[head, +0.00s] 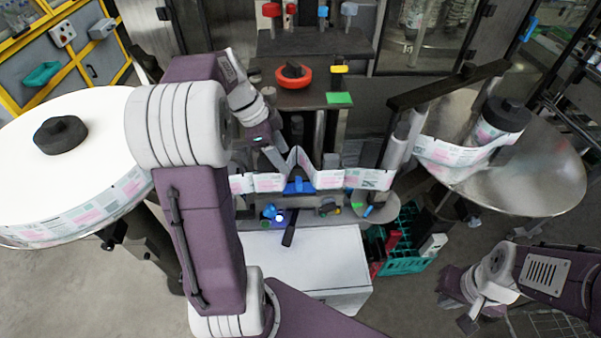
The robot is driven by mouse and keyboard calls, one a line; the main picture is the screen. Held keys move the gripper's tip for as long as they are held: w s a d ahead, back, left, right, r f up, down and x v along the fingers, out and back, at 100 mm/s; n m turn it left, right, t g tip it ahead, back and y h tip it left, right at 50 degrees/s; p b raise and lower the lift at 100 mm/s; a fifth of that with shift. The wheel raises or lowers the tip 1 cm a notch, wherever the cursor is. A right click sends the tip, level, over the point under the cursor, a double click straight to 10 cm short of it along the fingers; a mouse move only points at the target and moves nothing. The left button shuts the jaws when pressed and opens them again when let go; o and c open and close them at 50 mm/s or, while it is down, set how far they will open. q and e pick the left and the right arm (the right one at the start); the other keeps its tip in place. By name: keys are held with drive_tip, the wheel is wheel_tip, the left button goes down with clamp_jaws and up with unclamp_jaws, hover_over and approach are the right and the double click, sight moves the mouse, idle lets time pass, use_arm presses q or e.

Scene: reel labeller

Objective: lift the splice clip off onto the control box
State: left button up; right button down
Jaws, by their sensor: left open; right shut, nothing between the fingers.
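A small blue piece, which looks like the splice clip (299,186), sits at the lower edge of the printed label web (328,179), below a peaked fold. My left gripper (281,158) is open just above and left of it, close to the web; I cannot tell whether it touches. The pale box with a broad flat top, which looks like the control box (320,262), stands in front of and below the web. Its top is mostly bare; blue knobs and a black lever show at its back edge. My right gripper (470,318) is shut and empty at the lower right, far from the web.
A large white label reel (95,110) stands at the left and a metal take-up disc (545,175) at the right. A teal crate (405,258) is right of the box. A red ring (293,84) lies on the shelf behind. My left arm hides part of the left side.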

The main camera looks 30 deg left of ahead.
sight(299, 180)
use_arm(q)
drive_tip(key=d+f, duration=0.1)
drive_tip(key=s+d+f+p, duration=0.1)
drive_tip(key=shift+d+f, duration=0.15)
drive_tip(key=shift+d, duration=0.15)
drive_tip(key=shift+w+f, duration=0.1)
drive_tip(key=shift+f, duration=0.15)
drive_tip(key=shift+w+a+f, duration=0.1)
drive_tip(key=shift+w+f, duration=0.15)
drive_tip(key=p+x, duration=0.1)
drive_tip(key=x, duration=0.3)
drive_tip(key=shift+w+a+f+p, duration=0.15)
drive_tip(key=shift+p, duration=0.2)
drive_tip(key=shift+d+f, duration=0.25)
use_arm(e)
drive_tip(key=r, duration=0.2)
drive_tip(key=s+d, duration=0.1)
drive_tip(key=shift+r, duration=0.4)
use_arm(q)
clamp_jaws()
use_arm(e)
drive_tip(key=shift+a, duration=0.15)
